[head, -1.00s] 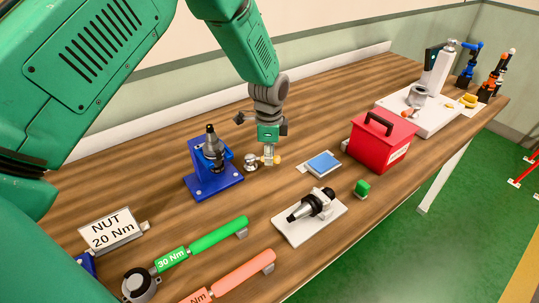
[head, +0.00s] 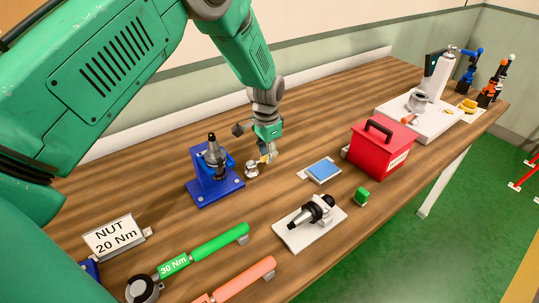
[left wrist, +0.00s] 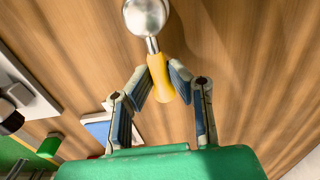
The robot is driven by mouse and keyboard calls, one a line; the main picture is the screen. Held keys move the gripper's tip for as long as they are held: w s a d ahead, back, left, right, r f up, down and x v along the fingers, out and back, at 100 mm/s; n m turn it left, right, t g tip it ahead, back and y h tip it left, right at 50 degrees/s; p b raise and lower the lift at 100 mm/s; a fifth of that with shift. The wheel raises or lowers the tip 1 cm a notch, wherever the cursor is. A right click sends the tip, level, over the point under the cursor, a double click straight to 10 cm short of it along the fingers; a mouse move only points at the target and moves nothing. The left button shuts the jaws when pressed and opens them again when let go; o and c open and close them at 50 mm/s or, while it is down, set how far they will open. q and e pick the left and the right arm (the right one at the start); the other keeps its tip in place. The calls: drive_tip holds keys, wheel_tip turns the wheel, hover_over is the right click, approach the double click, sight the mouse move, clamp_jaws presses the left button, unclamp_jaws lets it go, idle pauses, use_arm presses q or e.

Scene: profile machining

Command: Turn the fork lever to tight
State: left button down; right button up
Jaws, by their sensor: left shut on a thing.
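A blue fixture (head: 205,193) stands on the wooden bench with a dark tool holder (head: 213,153) upright in it. Just right of it is a round silver hub (head: 251,169) with a short yellow handle (head: 266,158), which I take for the fork lever. In the left wrist view the silver hub (left wrist: 146,16) is at the top and the yellow handle (left wrist: 160,78) runs down between my fingers. My left gripper (head: 267,153) is shut on the yellow handle, coming from above. Any tight marking is not readable. My right gripper is not in view.
A white plate (head: 315,232) with a second tool holder, a blue-topped pad (head: 323,170), a green block (head: 361,197) and a red box (head: 378,152) lie to the right. Green (head: 210,246) and salmon (head: 243,281) torque wrenches and a NUT 20 Nm sign (head: 113,235) are in front.

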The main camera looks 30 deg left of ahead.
use_arm(q)
drive_tip(key=shift+a, duration=0.15)
idle(0.3)
drive_tip(key=c, duration=1.5)
unclamp_jaws()
drive_tip(key=shift+s, duration=0.1)
drive_tip(key=shift+c, duration=0.2)
drive_tip(key=shift+a, duration=0.1)
wheel_tip(320, 180, up, 12)
drive_tip(key=shift+f, duration=0.15)
